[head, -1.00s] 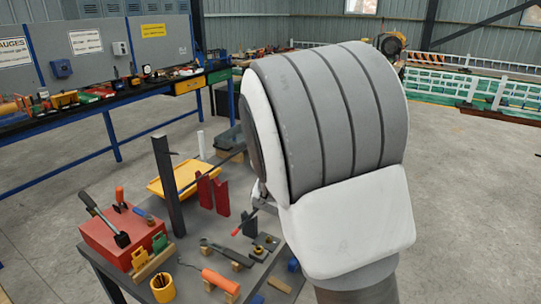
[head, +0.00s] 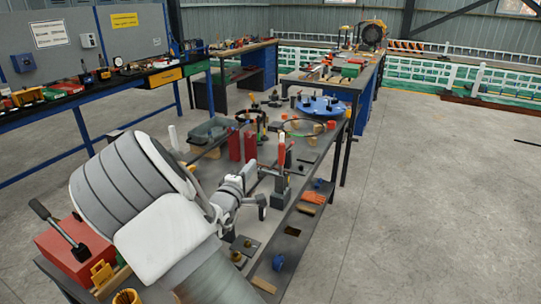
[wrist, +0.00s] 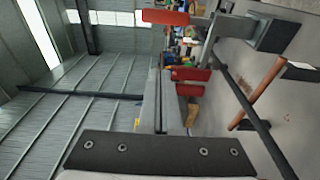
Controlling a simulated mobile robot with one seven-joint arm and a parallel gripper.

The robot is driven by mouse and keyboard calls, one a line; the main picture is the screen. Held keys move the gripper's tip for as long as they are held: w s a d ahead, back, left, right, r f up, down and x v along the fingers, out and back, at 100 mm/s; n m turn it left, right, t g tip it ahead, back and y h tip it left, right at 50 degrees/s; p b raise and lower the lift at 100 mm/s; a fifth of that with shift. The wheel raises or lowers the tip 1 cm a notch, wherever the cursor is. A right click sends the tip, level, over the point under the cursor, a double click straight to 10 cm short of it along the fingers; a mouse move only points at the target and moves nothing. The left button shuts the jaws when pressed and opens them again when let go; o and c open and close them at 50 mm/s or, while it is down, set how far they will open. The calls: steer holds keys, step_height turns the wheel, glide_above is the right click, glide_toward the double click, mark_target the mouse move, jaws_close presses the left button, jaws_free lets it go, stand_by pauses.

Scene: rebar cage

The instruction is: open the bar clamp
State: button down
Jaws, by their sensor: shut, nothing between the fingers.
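The bar clamp, which I take to be the upright red-handled one (head: 281,152), stands on the bench with its handle pointing up. Its dark base (head: 281,188) is just right of my gripper in the head view. In the wrist view, which is turned sideways, its red handle (wrist: 165,17) is at the top and its grey body (wrist: 214,32) runs to a dark base. My gripper (wrist: 157,95) is shut and empty, pointing past the clamp. I see a gap between the fingers and the handle in the wrist view. My arm hides part of the bench in the head view.
Red upright blocks (head: 242,143) stand behind my gripper. A dark bar (wrist: 255,120) and a brown rod (wrist: 258,92) show at right in the wrist view. A blue round plate (head: 320,106) lies farther back. Open floor (head: 430,210) lies right of the bench.

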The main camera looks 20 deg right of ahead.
steer(key=w+d+b, duration=0.2)
steer(key=w+d, duration=0.2)
steer(key=d, duration=0.4)
steer(key=shift+w+d, duration=0.15)
steer(key=shift+w, duration=0.15)
stand_by(0.3)
steer(key=shift+s+d+m+b, duration=0.4)
steer(key=shift+m+b, duration=0.2)
steer(key=shift+m, duration=0.2)
steer(key=s+d+f+m+h+b, duration=0.2)
steer(key=s+d+f+m+b, duration=0.2)
steer(key=m+b, duration=0.7)
steer(key=shift+s+d+f+m+b, duration=0.2)
steer(key=shift+s+d+m+b, duration=0.3)
steer(key=shift+s+d, duration=0.65)
